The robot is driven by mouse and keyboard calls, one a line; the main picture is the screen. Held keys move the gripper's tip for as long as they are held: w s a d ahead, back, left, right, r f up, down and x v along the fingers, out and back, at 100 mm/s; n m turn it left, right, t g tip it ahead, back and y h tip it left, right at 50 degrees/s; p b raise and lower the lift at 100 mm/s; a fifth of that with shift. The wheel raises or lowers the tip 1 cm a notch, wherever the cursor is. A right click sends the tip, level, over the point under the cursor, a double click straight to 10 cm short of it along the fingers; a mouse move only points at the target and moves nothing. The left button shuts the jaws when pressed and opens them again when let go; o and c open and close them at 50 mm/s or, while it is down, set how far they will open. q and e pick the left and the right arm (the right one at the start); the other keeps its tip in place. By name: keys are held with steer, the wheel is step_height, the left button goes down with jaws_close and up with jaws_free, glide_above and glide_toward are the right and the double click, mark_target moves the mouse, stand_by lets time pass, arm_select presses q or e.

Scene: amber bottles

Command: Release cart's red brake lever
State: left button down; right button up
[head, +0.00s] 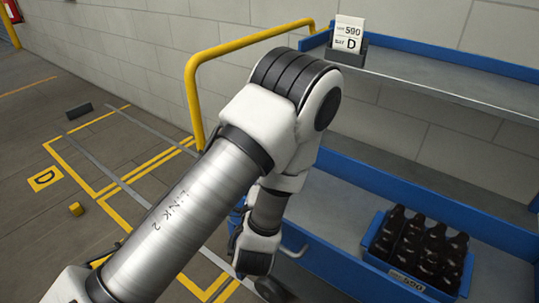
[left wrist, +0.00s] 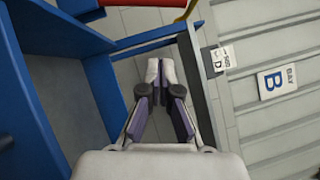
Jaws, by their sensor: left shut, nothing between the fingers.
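The blue cart (head: 345,185) stands at the right in the head view, with a yellow push handle (head: 192,95) at its left end. No red brake lever can be made out in the head view; my left arm covers part of that end. In the left wrist view a red bar (left wrist: 140,15) crosses the top beyond the fingers; I cannot tell whether it is the lever. My left gripper (left wrist: 160,65) is shut and empty, pointing toward the blue frame (left wrist: 150,38) and apart from the red bar as far as I can see. My right gripper is out of view.
A blue crate (head: 395,278) of amber bottles (head: 418,245) sits on the lower deck. A card holder (head: 347,45) marked 590 and D stands on the upper shelf. A dark block (head: 79,110) and a yellow block (head: 76,209) lie on the otherwise open floor at the left.

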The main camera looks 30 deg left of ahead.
arm_select(q)
steer(key=s+a+r+x, duration=0.1)
steer(key=a+x, duration=0.1)
steer(key=x, duration=1.1)
steer(key=shift+s, duration=0.25)
steer(key=shift+a, duration=0.15)
